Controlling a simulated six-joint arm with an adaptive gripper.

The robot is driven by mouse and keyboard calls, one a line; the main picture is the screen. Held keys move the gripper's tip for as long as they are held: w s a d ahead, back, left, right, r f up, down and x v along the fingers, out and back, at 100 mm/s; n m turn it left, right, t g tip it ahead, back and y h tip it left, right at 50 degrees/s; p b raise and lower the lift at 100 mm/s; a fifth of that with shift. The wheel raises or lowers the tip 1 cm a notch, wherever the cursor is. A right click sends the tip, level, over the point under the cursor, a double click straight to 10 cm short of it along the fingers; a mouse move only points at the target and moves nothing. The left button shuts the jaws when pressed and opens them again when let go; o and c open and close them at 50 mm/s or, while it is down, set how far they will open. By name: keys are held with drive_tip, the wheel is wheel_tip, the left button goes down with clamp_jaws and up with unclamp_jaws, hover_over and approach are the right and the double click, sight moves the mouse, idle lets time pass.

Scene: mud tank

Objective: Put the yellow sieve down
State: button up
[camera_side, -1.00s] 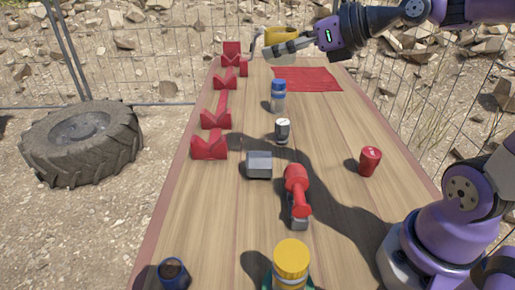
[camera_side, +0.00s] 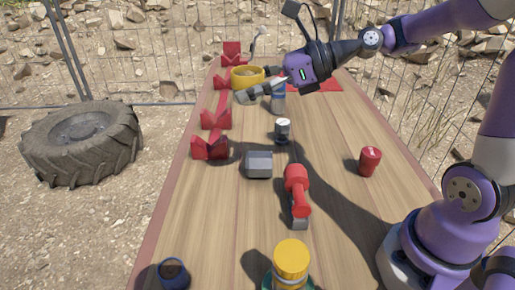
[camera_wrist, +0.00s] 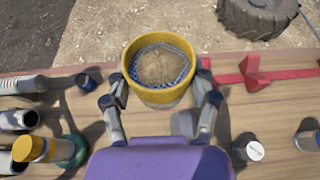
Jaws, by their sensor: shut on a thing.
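The yellow sieve (camera_side: 243,83) is at the far left part of the table in the side view, beside the red notched supports (camera_side: 222,99). In the wrist view the sieve (camera_wrist: 155,96) is upright and roughly level, with a blue-edged mesh and brown inside; I cannot tell if that is mud in it or ground seen through it. My gripper (camera_wrist: 165,97) has a finger on each side of the sieve's wall and is shut on it. In the side view my gripper (camera_side: 262,88) reaches in from the right. The gap between sieve and table is hard to judge.

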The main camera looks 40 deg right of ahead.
drive_tip(key=s+a+f+n+g+y, duration=0.1)
drive_tip(key=a+f+n+g+y, duration=0.3)
drive_tip(key=a+f+n+g, duration=0.25)
drive_tip(key=n+g, duration=0.5)
drive_tip(key=g, duration=0.1)
hover_over(231, 237)
wheel_tip(231, 237, down, 8)
drive_tip(key=shift+f, duration=3.2)
drive_tip(key=shift+f, duration=0.55)
drive_tip(key=o, duration=1.3)
drive_tip(key=shift+c, duration=0.2)
